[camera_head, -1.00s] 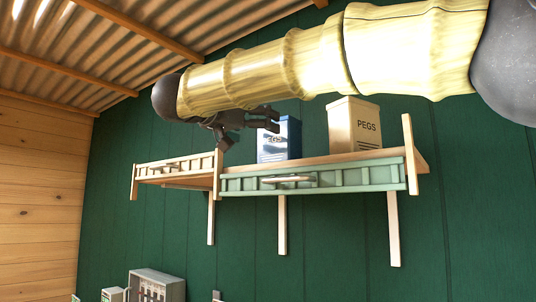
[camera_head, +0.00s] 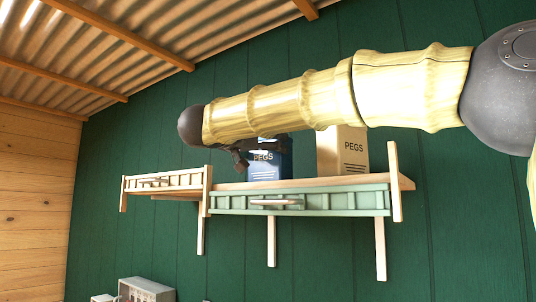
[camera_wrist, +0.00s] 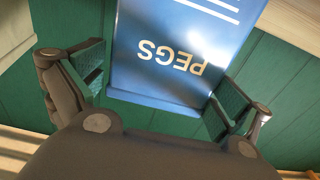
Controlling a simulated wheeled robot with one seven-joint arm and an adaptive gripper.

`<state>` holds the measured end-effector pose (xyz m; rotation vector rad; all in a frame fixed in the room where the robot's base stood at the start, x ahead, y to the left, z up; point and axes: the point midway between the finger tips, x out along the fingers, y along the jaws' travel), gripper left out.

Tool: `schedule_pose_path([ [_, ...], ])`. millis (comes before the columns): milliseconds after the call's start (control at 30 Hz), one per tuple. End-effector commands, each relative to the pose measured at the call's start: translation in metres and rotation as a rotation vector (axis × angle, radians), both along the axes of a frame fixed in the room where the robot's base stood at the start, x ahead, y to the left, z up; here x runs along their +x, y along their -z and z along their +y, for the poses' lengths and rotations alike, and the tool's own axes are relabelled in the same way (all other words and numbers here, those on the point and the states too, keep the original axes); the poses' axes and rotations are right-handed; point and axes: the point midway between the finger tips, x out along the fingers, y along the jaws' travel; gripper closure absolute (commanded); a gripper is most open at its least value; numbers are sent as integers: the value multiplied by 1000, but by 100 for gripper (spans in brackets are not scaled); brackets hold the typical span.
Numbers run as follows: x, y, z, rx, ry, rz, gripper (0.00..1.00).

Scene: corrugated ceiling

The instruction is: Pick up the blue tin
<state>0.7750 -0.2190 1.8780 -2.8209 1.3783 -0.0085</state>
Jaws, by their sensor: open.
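The blue tin (camera_head: 268,163), labelled PEGS, stands upright on a wooden shelf (camera_head: 315,184) against the green wall. My gripper (camera_head: 240,156) is at the tin's upper left in the head view, partly hidden by my arm. In the wrist view the blue tin (camera_wrist: 175,55) fills the upper middle, its label upside down. My gripper (camera_wrist: 170,90) is open there, with one finger on each side of the tin's near end. I cannot tell whether either finger touches it.
A cream tin (camera_head: 345,152), also labelled PEGS, stands on the shelf to the right of the blue one. A pale green slatted rail (camera_head: 340,201) runs along the shelf front. A second wooden shelf (camera_head: 165,184) adjoins on the left. A grey box (camera_head: 146,290) sits below.

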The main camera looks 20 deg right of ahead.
Motion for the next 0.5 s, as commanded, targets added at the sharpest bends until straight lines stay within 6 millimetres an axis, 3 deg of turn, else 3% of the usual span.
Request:
schedule_pose_path([
  [133, 12, 0, -14, 0, 2, 4, 0],
  [367, 13, 1, -16, 0, 1, 1, 0],
  [500, 13, 1, -16, 0, 1, 1, 22],
])
